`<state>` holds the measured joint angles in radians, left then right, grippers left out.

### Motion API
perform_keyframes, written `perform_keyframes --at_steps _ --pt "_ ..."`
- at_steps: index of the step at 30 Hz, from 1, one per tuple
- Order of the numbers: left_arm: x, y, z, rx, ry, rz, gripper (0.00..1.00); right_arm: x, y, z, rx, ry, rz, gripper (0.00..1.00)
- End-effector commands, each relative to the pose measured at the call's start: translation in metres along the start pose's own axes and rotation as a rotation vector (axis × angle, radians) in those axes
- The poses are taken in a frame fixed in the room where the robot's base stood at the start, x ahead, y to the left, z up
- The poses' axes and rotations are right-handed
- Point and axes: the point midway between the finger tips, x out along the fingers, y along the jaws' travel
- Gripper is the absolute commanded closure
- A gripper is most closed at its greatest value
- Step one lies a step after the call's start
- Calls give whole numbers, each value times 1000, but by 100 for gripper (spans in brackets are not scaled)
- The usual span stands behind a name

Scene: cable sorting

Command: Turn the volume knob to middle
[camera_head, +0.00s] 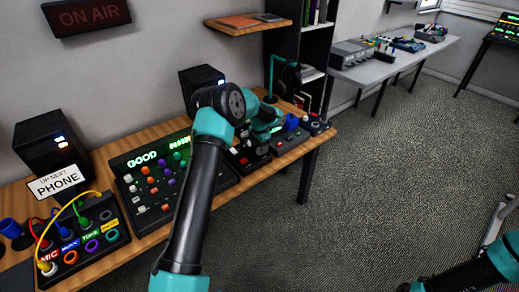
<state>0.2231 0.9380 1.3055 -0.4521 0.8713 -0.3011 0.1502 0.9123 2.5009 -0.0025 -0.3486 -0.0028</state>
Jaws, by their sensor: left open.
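My left arm crosses the middle of the view, and its teal gripper (246,150) reaches down over the desk beyond the mixer panel. The gripper is open, with dark fingers over a small dark box with red parts (249,157). My arm and gripper hide part of this box. I cannot tell which control is the volume knob, or whether the fingers touch one. A small box with a round knob (317,124) stands at the desk's far right end. Part of my right arm shows at the bottom right, without its gripper.
A patch box (104,252) with cables stands at the left. A button box (289,142) and blue object (291,121) sit right of the gripper. Speakers (50,145) stand along the wall. Carpet lies open at right.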

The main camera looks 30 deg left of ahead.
Motion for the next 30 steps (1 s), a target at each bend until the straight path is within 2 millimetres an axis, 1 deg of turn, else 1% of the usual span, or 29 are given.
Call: perform_keyframes --at_steps 1,15,21,25,30 --pt "-10 0 -1 0 4 -2 40 0 0 0 0 0 0 100" --pt "-100 0 0 1 4 -3 40 0 0 0 0 0 0 100" --pt "-134 0 0 1 3 -2 40 0 0 0 0 0 0 100" --pt "-148 0 0 1 3 -1 40 0 0 0 0 0 0 100" --pt "-154 0 0 1 1 -1 40 0 0 0 0 0 0 100"
